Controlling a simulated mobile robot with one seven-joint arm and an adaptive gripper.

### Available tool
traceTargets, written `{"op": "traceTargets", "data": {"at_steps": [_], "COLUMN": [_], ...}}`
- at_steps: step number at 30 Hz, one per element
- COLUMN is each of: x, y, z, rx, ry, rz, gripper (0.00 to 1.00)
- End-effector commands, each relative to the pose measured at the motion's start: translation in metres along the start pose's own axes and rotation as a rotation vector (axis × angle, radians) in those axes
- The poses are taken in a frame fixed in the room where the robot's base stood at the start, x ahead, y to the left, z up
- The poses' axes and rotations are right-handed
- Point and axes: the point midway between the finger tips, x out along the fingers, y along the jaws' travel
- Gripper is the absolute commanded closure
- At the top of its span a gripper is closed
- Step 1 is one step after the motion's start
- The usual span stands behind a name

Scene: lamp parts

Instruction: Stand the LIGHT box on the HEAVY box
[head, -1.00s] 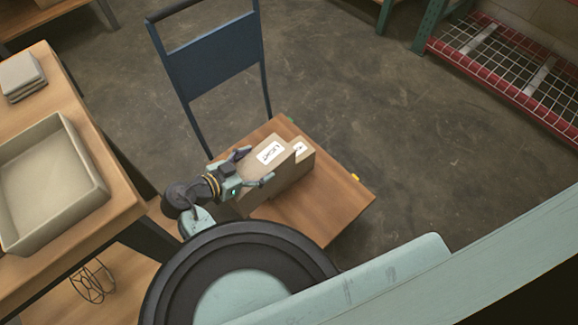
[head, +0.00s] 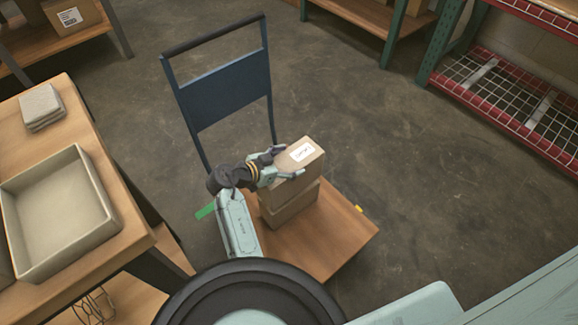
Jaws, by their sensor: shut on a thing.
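The LIGHT box (head: 312,160), a brown carton with a white label on top, is held in my gripper (head: 293,161). One finger is on its far side and one on its near side. The HEAVY box (head: 291,209), also brown, stands on the wooden deck of a cart (head: 335,238). The LIGHT box is over the HEAVY box and hides its top and label. A dark line shows between the two, and I cannot tell whether they touch.
The cart has a blue upright handle (head: 225,95) behind the boxes. A wooden bench on the left holds a beige tray (head: 100,215) and a stack of grey pads (head: 41,106). A red-edged wire rack (head: 510,90) stands at right. The cart deck's right side is clear.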

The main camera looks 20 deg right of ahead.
Motion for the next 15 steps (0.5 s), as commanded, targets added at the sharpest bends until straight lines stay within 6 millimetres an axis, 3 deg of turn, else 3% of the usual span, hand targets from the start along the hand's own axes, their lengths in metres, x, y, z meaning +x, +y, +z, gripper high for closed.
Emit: {"op": "traceTargets", "data": {"at_steps": [6,15], "x": [0.015,0.018], "y": [-0.001,-0.001], "z": [0.024,0.029], "rx": [-0.001,0.002], "ry": [0.002,0.003], "rz": [0.002,0.000], "gripper": [0.86,0.86]}}
